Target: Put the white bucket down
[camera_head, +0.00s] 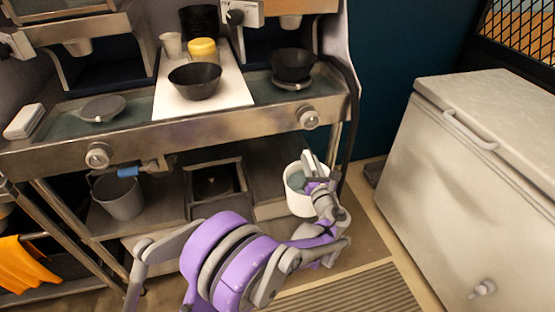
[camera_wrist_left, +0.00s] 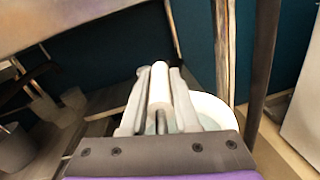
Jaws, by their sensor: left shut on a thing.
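The white bucket (camera_head: 297,203) is at the right end of the lower shelf in the head view, upright, with a grey-green inside. I cannot tell whether its base touches the shelf. My left gripper (camera_head: 312,172) is over its rim, shut on the bucket's handle. In the left wrist view the white cylindrical handle grip (camera_wrist_left: 159,88) lies between the two fingers of my left gripper (camera_wrist_left: 158,78). The white bucket's rim (camera_wrist_left: 218,110) shows behind the right finger there. My wrist and fingers hide part of the bucket. My right gripper is out of view.
A grey bucket (camera_head: 120,197) stands on the lower shelf (camera_head: 165,215) at left. A dark square opening (camera_head: 214,182) lies between the buckets. The steel counter (camera_head: 220,128) overhangs the shelf, with a leg (camera_head: 333,150) near the white bucket. A white chest freezer (camera_head: 460,185) stands at right.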

